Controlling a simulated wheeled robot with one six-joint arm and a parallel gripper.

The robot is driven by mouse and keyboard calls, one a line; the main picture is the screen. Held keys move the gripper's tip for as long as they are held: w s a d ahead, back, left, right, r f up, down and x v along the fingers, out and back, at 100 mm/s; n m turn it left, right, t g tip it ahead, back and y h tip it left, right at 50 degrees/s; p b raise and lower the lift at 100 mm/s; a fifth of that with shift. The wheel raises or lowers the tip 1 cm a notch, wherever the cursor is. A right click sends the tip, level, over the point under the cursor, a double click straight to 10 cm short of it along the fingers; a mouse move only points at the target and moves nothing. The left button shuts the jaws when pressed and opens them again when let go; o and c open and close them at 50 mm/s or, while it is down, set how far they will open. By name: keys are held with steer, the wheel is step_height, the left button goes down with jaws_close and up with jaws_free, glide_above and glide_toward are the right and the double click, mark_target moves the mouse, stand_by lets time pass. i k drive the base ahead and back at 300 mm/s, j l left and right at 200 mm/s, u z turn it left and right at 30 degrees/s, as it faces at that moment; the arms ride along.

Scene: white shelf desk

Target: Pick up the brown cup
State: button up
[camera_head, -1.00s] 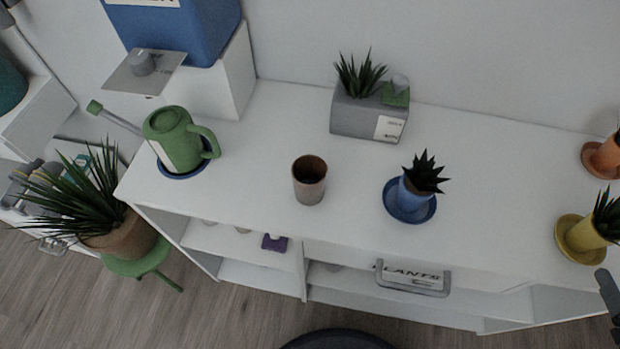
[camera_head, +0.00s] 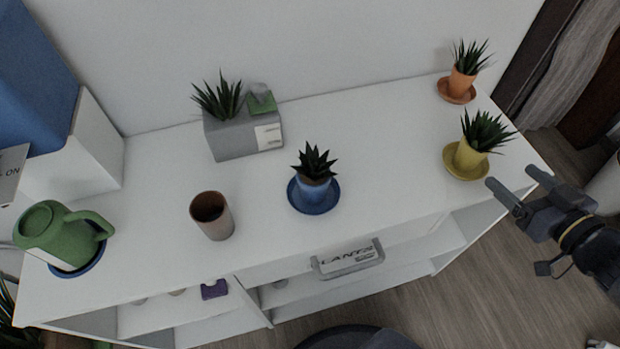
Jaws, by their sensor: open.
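The brown cup (camera_head: 217,222) stands upright and looks empty on the white shelf desk (camera_head: 375,165), near its front edge and left of its middle. My gripper (camera_head: 512,177) is at the right, near the right front corner of the desk. Its two fingers are apart, with nothing between them. It is far to the right of the cup, with the blue and yellow plant pots lying between in the picture.
A blue pot on a saucer (camera_head: 315,195) stands right of the cup. A green watering can (camera_head: 58,236) stands left. A grey planter (camera_head: 243,136) is behind. Yellow (camera_head: 465,160) and orange (camera_head: 461,84) pots stand at the right. Bare desk surrounds the cup.

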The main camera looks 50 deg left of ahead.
mark_target(211, 211)
steer(key=k+u, duration=0.25)
steer(key=u, duration=0.15)
steer(key=k+u, duration=0.2)
steer(key=u, duration=0.2)
steer(key=k+j+u, duration=0.2)
steer(key=u, duration=0.2)
